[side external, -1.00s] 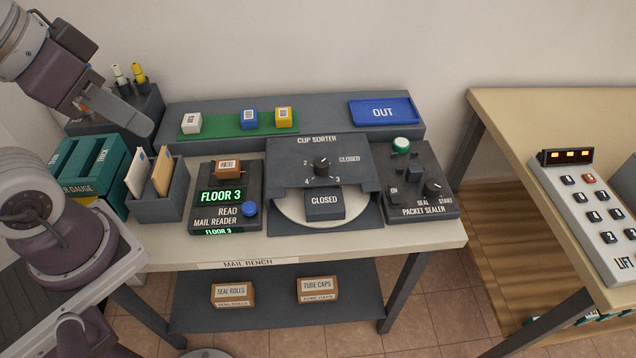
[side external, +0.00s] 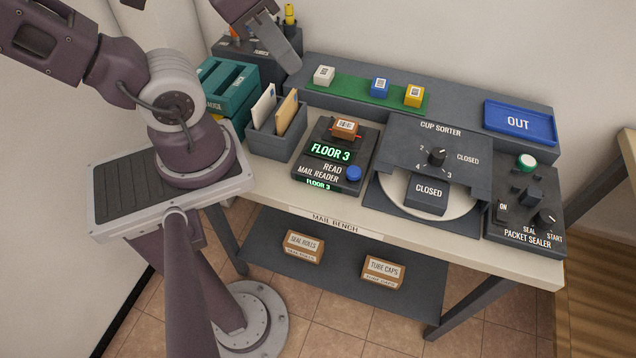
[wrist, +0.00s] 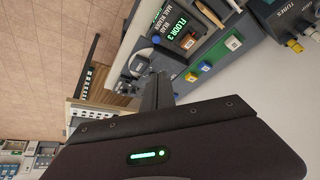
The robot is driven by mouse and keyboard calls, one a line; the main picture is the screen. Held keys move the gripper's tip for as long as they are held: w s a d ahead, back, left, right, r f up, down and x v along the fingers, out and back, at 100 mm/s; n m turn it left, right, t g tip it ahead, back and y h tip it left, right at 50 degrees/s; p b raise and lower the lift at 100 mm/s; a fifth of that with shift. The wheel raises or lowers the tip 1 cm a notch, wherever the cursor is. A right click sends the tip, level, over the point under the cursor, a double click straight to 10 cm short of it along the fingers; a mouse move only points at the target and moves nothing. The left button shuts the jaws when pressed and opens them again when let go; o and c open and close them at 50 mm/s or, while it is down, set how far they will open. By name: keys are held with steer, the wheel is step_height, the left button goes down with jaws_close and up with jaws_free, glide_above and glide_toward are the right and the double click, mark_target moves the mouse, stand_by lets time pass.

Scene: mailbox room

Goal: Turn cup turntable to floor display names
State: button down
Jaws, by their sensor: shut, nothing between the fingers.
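I cannot tell the knob's exact pointing. The mail reader (side external: 318,171) left of it displays FLOOR 3 in green, with a brown barcoded parcel (side external: 345,127) on top. My gripper (side external: 292,66) is shut and empty above the bench's back left, well away from the sorter. Its dark fingers show in the wrist view (wrist: 157,91).
White, blue and yellow cubes stand on a green strip (side external: 350,92). The blue OUT tray (side external: 520,121) is at back right. The packet sealer (side external: 525,220) stands right of the sorter.

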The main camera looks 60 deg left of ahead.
steer(key=c, duration=1.3)
jaws_free()
steer(key=shift+o, duration=1)
steer(key=shift+w+r, duration=0.15)
steer(key=shift+w, duration=0.2)
steer(key=m+g, duration=0.3)
steer(key=g, duration=0.2)
glide_above(438, 153)
step_height(438, 153, down, 15)
steer(key=shift+m+g, duration=0.3)
step_height(438, 153, down, 9)
steer(key=shift+f, duration=0.6)
